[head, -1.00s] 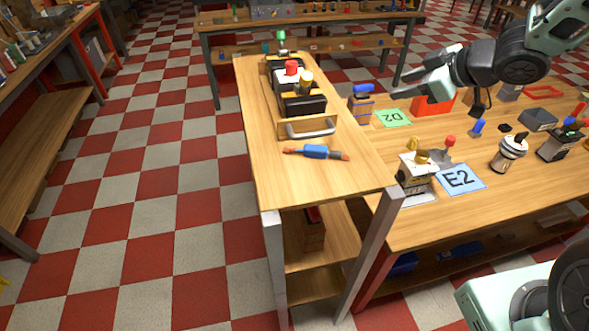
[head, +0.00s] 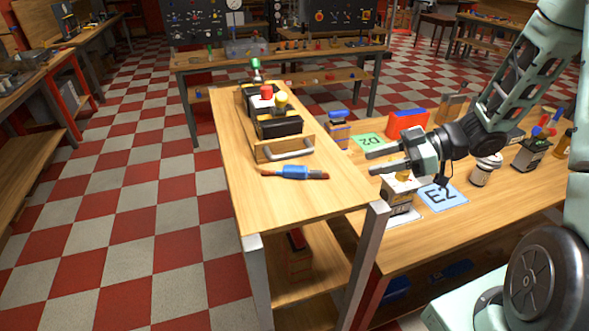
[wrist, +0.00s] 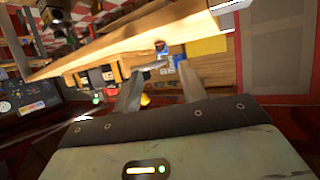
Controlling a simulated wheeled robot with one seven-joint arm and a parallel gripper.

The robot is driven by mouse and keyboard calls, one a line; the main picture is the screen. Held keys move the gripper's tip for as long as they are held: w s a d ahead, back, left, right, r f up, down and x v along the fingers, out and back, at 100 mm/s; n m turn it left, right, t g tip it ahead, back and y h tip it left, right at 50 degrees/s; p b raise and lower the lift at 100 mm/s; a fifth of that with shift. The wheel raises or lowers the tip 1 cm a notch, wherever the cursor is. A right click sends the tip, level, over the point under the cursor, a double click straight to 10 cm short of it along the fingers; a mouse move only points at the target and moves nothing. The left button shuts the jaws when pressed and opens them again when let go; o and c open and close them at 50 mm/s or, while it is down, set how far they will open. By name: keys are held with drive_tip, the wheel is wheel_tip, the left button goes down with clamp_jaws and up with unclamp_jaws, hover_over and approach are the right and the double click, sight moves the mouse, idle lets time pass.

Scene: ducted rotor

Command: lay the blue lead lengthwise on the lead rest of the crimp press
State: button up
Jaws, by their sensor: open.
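The blue lead (head: 297,172), a blue sleeve with brownish ends, lies crosswise near the front of the narrow wooden bench (head: 290,205). The fingers also show in the wrist view (wrist: 160,88).
A small press-like device (head: 399,195) stands beside the blue E2 card (head: 441,195), below my gripper. The green D2 card (head: 368,142), a blue-topped block (head: 338,128) and a red bin (head: 407,124) are on the right-hand table. The narrow bench's front is clear around the lead.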

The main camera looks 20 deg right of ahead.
sight(338, 179)
drive_tip(key=p+x, duration=0.2)
drive_tip(key=x, duration=0.7)
drive_tip(key=shift+a+f, duration=0.1)
clamp_jaws()
